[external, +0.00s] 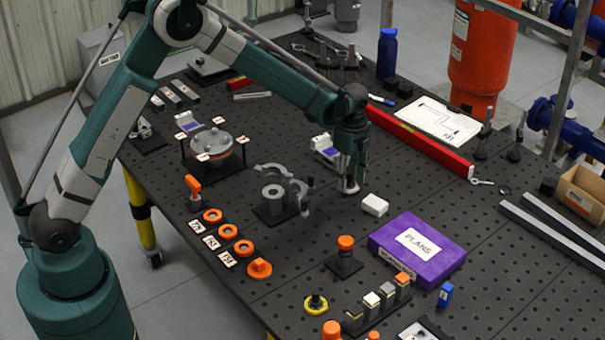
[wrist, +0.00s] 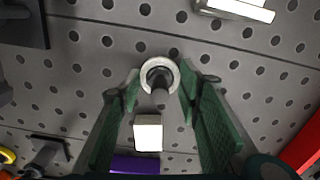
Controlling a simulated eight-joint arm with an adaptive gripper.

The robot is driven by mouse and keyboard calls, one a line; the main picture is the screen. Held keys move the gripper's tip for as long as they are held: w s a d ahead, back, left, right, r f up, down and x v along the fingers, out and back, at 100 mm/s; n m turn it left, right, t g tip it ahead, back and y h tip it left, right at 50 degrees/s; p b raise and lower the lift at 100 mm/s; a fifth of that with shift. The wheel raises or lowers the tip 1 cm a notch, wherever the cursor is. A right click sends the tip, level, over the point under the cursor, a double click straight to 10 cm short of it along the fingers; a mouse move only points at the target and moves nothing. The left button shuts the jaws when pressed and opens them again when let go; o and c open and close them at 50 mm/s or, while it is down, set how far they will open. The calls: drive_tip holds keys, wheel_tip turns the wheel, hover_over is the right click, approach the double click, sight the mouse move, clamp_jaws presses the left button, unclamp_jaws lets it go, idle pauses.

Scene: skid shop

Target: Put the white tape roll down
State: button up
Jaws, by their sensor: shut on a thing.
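The white tape roll (wrist: 160,68) is a pale ring between the fingertips of my gripper (wrist: 158,88) in the wrist view. The gripper is shut on it, one green finger at each side. Through the ring's hole I see something dark. In the external view my gripper (external: 349,188) points down over the middle of the black perforated table (external: 440,190), and the tape roll (external: 350,187) shows small at its tips, close to the surface. I cannot tell whether the roll touches the table.
A grey clamp-like part (external: 272,198) on a black base stands to the left. A red level (external: 420,145) lies behind. Bare table lies between them.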

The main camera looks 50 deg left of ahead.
sight(350, 172)
drive_tip(key=shift+f, duration=0.3)
drive_tip(key=shift+f, duration=0.15)
drive_tip(key=o, duration=0.8)
drive_tip(key=shift+o, duration=0.2)
wheel_tip(350, 172, up, 12)
drive_tip(key=shift+r, duration=0.15)
idle(0.5)
